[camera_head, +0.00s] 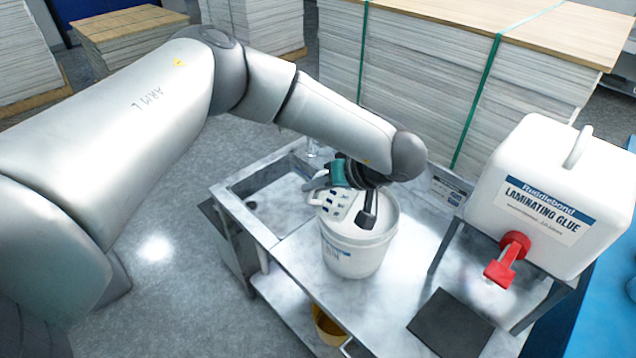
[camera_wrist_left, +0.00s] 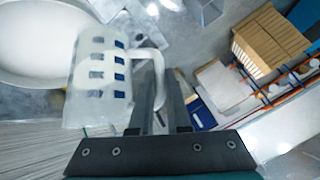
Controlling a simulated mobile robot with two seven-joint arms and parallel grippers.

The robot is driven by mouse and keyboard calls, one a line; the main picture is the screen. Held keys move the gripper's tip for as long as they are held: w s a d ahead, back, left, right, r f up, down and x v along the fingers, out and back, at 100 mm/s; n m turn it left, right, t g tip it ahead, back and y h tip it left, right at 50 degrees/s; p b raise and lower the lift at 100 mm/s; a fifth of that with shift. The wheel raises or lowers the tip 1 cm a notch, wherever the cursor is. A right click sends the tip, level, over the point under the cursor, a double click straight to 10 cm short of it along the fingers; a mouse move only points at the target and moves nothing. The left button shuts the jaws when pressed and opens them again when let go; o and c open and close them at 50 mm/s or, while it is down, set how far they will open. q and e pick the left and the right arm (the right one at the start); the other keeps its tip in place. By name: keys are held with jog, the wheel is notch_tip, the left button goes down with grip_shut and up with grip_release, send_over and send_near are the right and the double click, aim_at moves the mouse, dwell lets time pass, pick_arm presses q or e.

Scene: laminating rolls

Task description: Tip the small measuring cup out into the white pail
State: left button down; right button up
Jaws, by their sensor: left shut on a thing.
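The small measuring cup (camera_head: 341,205) is translucent white with rows of blue marks. My left gripper (camera_head: 362,193) is shut on its handle and holds it over the white pail (camera_head: 355,262), which stands on the metal table. In the left wrist view, the handle of the cup (camera_wrist_left: 97,92) runs between the fingers of my left gripper (camera_wrist_left: 161,98). The pail (camera_wrist_left: 30,82) shows there at the upper left, pale inside. The cup looks tilted, but I cannot tell how far, and its contents are not clear. My right gripper is not in view.
A white glue container (camera_head: 540,190) with a red tap (camera_head: 508,262) stands on a frame at the right. A dark plate (camera_head: 450,323) lies below it. A sink (camera_head: 268,197) is at the table's left. Strapped board stacks (camera_head: 420,75) stand behind; a yellow bucket (camera_head: 328,328) is underneath.

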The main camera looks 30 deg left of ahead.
pick_arm(q)
jog(key=shift+s+a+f+n+t+h, duration=0.15)
jog(key=shift+n+t+h, duration=0.25)
jog(key=shift+t, duration=0.2)
notch_tip(320, 180, up, 6)
dwell(0.9)
dwell(0.4)
